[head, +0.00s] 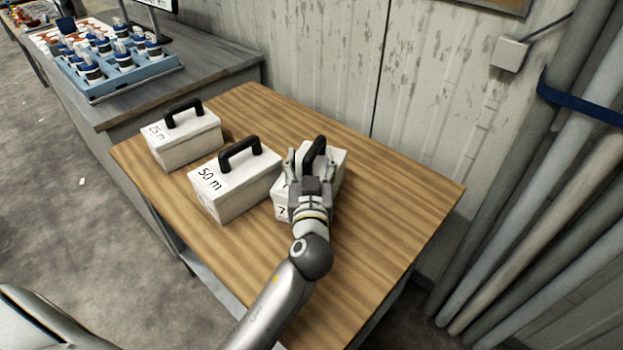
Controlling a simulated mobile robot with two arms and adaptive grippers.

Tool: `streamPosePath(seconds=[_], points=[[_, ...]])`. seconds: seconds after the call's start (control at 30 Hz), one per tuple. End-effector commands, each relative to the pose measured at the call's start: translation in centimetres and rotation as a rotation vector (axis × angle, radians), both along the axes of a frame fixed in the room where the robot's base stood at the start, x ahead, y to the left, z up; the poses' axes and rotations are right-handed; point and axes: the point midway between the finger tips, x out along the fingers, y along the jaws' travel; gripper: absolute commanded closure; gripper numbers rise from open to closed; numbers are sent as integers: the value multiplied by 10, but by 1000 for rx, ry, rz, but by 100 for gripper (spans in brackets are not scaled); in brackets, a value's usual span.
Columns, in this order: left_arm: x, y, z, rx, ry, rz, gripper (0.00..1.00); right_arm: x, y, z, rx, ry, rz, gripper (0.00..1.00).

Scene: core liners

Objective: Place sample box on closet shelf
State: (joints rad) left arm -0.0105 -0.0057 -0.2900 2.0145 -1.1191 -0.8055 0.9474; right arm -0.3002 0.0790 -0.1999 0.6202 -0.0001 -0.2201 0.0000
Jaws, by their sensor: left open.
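Three white sample boxes with black handles stand on a wooden table (400,200). The left box (180,141) is marked 25 m, and the middle box (234,184) is marked 50 m. The right box (335,165) is partly hidden by my left gripper (311,168), and its label shows only a 7. My left gripper is open over this box, with its fingers on either side of the black handle (315,152). I cannot tell whether they touch it. My right gripper is not in view. No closet shelf is in view.
A grey bench (200,85) at the upper left holds a blue tray (125,85) with several blue-capped bottles. A corrugated wall (320,60) stands behind the table, and several large pipes (545,190) are on the right. The right part of the table is clear.

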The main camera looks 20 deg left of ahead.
Motion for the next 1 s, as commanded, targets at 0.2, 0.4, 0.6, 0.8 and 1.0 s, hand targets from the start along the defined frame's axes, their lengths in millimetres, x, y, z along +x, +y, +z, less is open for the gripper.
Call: streamPosePath(seconds=[0.2, 0.4, 0.6, 0.8, 1.0], points=[[13, 6, -1, -1, 2, 0, 43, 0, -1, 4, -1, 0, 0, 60], [12, 6, -1, -1, 2, -1, 47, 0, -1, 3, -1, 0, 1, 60], [12, 5, -1, -1, 2, -1, 73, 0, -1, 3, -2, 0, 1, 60], [12, 5, -1, 0, 1, -1, 98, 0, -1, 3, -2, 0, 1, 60], [12, 5, 0, -1, -1, -1, 100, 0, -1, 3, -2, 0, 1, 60]])
